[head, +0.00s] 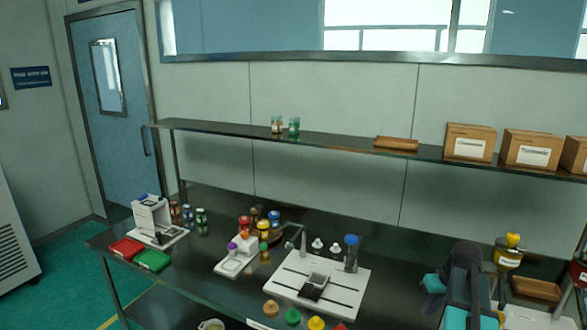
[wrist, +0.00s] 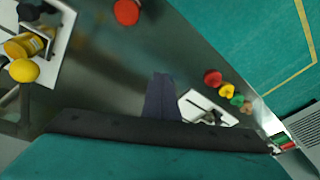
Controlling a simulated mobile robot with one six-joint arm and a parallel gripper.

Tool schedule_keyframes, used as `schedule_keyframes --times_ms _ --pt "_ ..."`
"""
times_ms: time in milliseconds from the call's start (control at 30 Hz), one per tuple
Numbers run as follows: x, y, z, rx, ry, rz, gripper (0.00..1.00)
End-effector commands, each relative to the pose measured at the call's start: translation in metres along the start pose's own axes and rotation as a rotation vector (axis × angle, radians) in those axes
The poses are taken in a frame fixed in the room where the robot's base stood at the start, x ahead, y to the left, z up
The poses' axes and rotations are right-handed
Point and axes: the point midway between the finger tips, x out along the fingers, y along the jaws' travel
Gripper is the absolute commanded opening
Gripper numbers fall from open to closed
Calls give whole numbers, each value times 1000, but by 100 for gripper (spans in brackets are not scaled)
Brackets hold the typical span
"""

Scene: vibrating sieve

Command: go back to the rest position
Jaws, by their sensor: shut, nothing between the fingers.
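In the wrist view part of that plate (wrist: 210,110) shows behind the fingers. The rest position itself is not marked in either view.
A yellow-topped device (head: 508,250) stands close to the right of my arm. Coloured knobs (head: 292,316) line the bench front. Red (head: 127,248) and green (head: 153,260) trays lie at the bench's left end.

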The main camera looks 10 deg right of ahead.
Motion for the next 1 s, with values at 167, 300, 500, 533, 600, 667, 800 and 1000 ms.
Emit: schedule_keyframes --times_ms 167,300,500,533,600,667,800,1000 --pt "43 -56 -2 -11 -42 -6 0" --pt "73 -96 1 -17 -72 -5 0" --pt "113 -154 11 -29 -112 3 0" --pt "118 -162 14 -31 -118 5 0" --pt "131 -181 20 -36 -132 8 0" --pt "141 -198 25 -42 -142 13 0" --pt "164 -236 40 -55 -167 24 0" --pt "193 -284 67 -76 -196 45 0"
